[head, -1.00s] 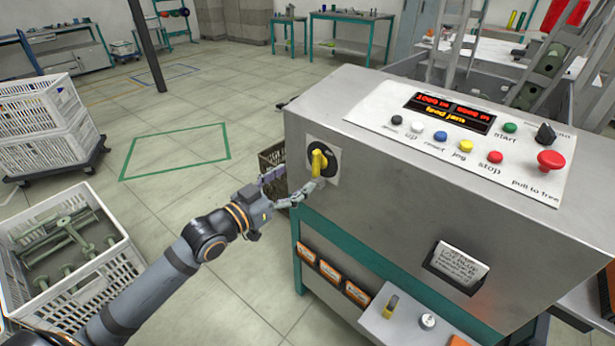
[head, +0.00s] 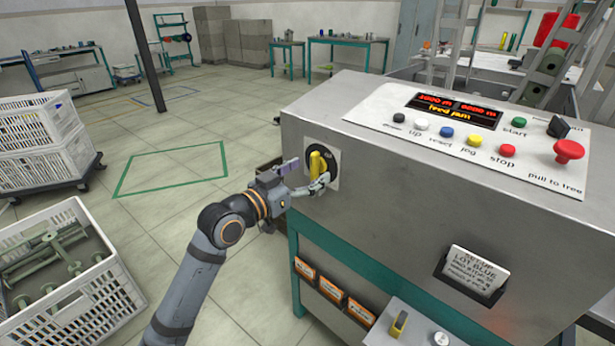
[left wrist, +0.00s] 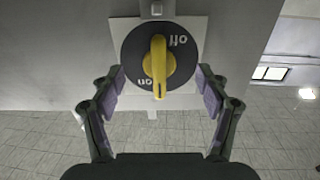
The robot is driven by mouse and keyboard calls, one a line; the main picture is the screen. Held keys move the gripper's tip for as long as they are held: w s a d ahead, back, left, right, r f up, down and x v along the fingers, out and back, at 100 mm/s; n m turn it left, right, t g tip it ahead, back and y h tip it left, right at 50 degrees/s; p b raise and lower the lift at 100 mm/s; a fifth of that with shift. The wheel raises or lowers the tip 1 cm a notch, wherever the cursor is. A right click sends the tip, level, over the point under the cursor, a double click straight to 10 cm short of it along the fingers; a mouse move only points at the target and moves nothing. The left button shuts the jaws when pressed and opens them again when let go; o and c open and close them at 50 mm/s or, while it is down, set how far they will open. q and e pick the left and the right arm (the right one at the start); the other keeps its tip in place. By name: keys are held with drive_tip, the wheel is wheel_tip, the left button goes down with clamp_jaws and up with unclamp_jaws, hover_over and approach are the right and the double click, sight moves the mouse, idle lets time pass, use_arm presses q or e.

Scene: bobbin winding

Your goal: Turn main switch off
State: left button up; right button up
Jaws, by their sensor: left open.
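The main switch has a yellow handle (head: 317,164) on a round black dial (head: 327,158), set in a pale plate on the left end of the grey machine cabinet. In the left wrist view the handle (left wrist: 158,68) stands upright in the picture, with "off" at the dial's upper right and "on" at its lower left. My left gripper (head: 308,174) is open at the switch. In the left wrist view its fingers (left wrist: 159,82) are on either side of the handle, with a visible gap on both sides. My right gripper is not in view.
The cabinet's top panel (head: 470,140) carries a lit display reading "feed jam", coloured buttons and a red stop knob (head: 569,151). A white crate of bobbins (head: 60,265) stands at lower left. The floor beyond my arm is open.

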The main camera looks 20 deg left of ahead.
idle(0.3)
use_arm(q)
drive_tip(key=shift+b+x, duration=0.3)
drive_tip(key=shift+x, duration=0.9)
drive_tip(key=shift+c, duration=0.2)
